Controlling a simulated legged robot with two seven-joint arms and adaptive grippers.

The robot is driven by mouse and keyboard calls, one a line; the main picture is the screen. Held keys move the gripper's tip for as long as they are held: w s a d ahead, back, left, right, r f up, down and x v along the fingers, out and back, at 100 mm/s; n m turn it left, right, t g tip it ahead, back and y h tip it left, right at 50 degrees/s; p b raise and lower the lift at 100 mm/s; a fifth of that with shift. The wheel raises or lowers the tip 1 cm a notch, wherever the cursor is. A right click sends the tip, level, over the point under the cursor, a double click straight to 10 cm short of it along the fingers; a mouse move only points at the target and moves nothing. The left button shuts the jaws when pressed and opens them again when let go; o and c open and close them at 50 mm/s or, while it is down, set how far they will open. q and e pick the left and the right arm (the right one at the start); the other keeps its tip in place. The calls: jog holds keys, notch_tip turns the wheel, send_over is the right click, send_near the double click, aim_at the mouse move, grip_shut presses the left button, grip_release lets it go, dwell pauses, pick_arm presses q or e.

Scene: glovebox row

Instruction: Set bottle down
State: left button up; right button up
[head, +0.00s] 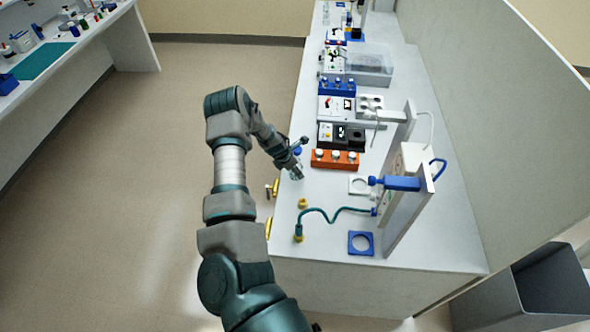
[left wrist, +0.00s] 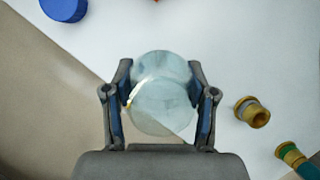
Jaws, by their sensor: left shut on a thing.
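The bottle (left wrist: 160,95) is clear, pale blue-green and round in the left wrist view, seen between the two fingers. My left gripper (left wrist: 158,105) is shut on it, one finger at each side. In the head view my left gripper (head: 296,172) is at the left edge of the white bench (head: 330,190), and the bottle is mostly hidden there. In the left wrist view the bench edge runs diagonally behind the bottle. I cannot tell whether the bottle touches the bench. My right gripper is not in view.
A blue round cap (left wrist: 64,8) lies beside the bottle. A brass fitting (head: 303,203) and a teal hose (head: 325,213) lie nearby. White bench surface between the fitting and rack is clear.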

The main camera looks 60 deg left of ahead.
pick_arm(q)
jog(key=o, duration=1.5)
jog(key=shift+s+d+r, duration=0.1)
jog(key=shift+r, duration=0.4)
jog(key=p+v, duration=0.2)
jog(key=v, duration=0.9)
jog(key=shift+s, duration=0.15)
